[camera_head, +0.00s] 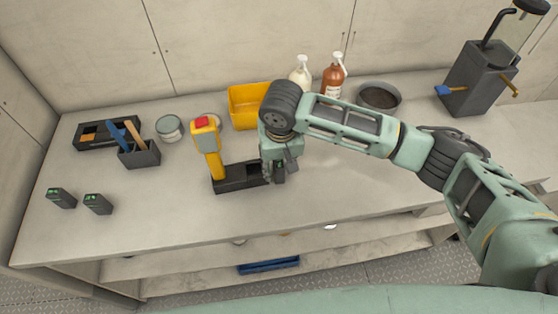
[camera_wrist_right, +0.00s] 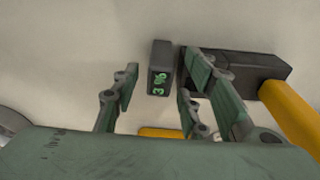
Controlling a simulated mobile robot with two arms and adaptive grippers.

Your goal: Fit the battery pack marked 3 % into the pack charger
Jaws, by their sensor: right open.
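The battery pack marked 3 % (camera_wrist_right: 160,70) is a small dark block with green digits, seen in the right wrist view. It is between the spread fingers of my right gripper (camera_wrist_right: 163,72), with a gap on each side. In the head view my right gripper (camera_head: 280,172) is low over the bench and mostly hides this pack. Beside it is a long dark base (camera_head: 238,178), perhaps the pack charger, also in the wrist view (camera_wrist_right: 258,70). A yellow tool with a red top (camera_head: 207,145) stands at its left end. My left gripper is not in view.
Two dark packs with green lights (camera_head: 61,198) (camera_head: 97,204) lie at the left. Behind are a dark tray (camera_head: 92,146), a tool holder (camera_head: 140,155), a tin (camera_head: 169,129), a yellow bin (camera_head: 243,122) and two pump bottles (camera_head: 300,76) (camera_head: 333,80). The front bench is clear.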

